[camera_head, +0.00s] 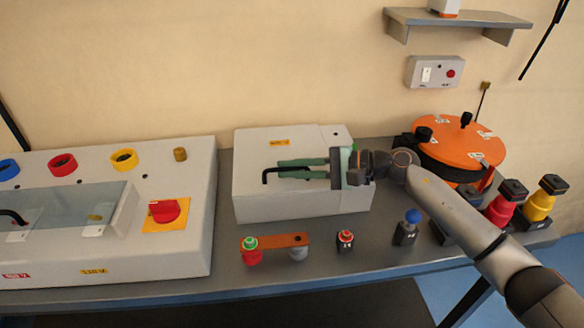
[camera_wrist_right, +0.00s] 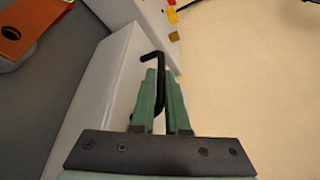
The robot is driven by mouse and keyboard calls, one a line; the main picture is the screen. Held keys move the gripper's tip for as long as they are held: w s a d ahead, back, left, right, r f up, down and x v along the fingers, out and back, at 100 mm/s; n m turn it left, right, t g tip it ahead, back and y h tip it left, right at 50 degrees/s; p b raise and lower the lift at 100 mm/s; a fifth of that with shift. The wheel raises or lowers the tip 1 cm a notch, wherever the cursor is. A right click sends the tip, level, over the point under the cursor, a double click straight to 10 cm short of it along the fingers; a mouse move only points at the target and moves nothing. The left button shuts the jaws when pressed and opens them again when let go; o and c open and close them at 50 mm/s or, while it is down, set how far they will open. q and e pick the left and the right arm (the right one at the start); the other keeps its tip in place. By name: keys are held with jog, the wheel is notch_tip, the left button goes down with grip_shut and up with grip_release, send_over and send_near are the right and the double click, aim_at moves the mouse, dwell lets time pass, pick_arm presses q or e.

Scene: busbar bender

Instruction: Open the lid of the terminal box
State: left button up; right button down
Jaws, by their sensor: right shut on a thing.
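The white terminal box (camera_head: 285,206) stands at the middle of the table, with a small yellow label on its top. Its lid (camera_head: 255,150) looks flat and closed; I see no gap. My right gripper (camera_head: 300,168) reaches in from the right above the lid, its green fingers shut on a black bent handle (camera_head: 267,175). In the right wrist view the handle (camera_wrist_right: 160,80) runs between the two fingers (camera_wrist_right: 164,98), its bent end sticking out past them. Part of the handle is hidden by the fingers. My left gripper is not in view.
A white panel (camera_head: 120,253) with a red rotary switch (camera_head: 164,211) stands close on the left. An orange bar (camera_head: 276,241) and small posts lie in front. An orange round device (camera_head: 462,140) and colored knobs stand right. The wall (camera_head: 260,60) is behind.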

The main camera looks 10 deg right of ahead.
jog(key=shift+w+r, duration=0.1)
jog(key=shift+r, duration=0.5)
pick_arm(q)
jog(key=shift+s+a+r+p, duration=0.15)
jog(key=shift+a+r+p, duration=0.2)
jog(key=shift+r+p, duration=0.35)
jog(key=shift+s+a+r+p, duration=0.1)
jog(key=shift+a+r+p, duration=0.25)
jog(key=shift+p, duration=0.5)
pick_arm(e)
jog(key=w+r+m+g+h, duration=0.1)
jog(key=w+r+m+g, duration=0.2)
jog(key=r, duration=0.8)
jog(key=shift+w+m, duration=1)
jog(key=shift+w, duration=0.45)
jog(key=c, duration=1.2)
grip_release()
jog(key=shift+d, duration=0.1)
